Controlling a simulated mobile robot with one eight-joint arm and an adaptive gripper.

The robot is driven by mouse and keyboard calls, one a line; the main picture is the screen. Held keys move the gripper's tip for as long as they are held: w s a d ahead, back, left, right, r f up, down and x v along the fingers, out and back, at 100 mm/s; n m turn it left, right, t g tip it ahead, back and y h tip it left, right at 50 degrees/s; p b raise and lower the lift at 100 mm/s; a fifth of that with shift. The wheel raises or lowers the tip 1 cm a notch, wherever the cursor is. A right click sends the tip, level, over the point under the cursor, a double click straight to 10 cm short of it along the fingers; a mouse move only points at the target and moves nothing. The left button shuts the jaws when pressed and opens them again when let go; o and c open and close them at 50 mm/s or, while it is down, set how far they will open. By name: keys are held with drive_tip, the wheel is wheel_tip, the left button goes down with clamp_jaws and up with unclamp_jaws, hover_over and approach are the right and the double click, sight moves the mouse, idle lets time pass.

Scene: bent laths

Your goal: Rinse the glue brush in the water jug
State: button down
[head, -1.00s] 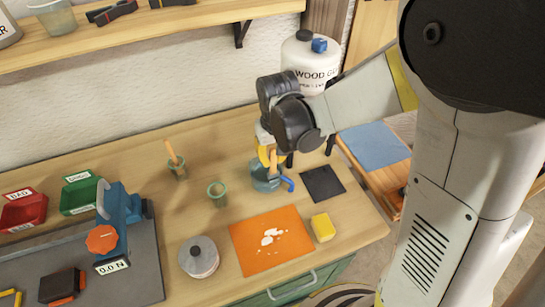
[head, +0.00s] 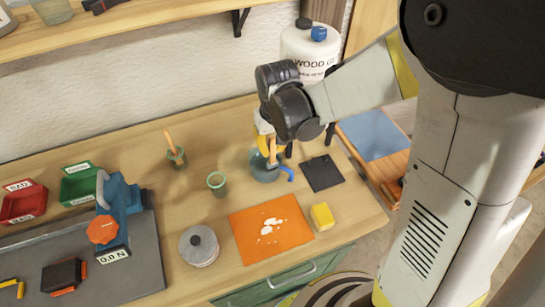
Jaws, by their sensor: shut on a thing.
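The water jug (head: 262,174), grey-green with a blue handle (head: 288,174) on its right, stands on the bench below my arm. My gripper (head: 270,147), with yellow fingers, is over the jug's mouth and shut on the glue brush (head: 273,152). The brush's wooden handle points up between the fingers. Its lower end goes down at the jug's mouth, and the bristles are hidden. Whether they touch the water cannot be seen.
A green pot holding a wooden stick (head: 172,145) and an empty-looking green cup (head: 217,184) stand to the left. An orange mat with white blotches (head: 247,249), a yellow block (head: 322,217), a lidded tin (head: 199,246) and a dark pad (head: 322,174) lie around.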

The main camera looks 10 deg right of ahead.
drive_tip(key=shift+r, duration=0.15)
drive_tip(key=shift+r+p, duration=3.45)
drive_tip(key=shift+r, duration=1.2)
drive_tip(key=shift+r, duration=0.1)
drive_tip(key=shift+r+p, duration=1.5)
drive_tip(key=shift+r, duration=0.45)
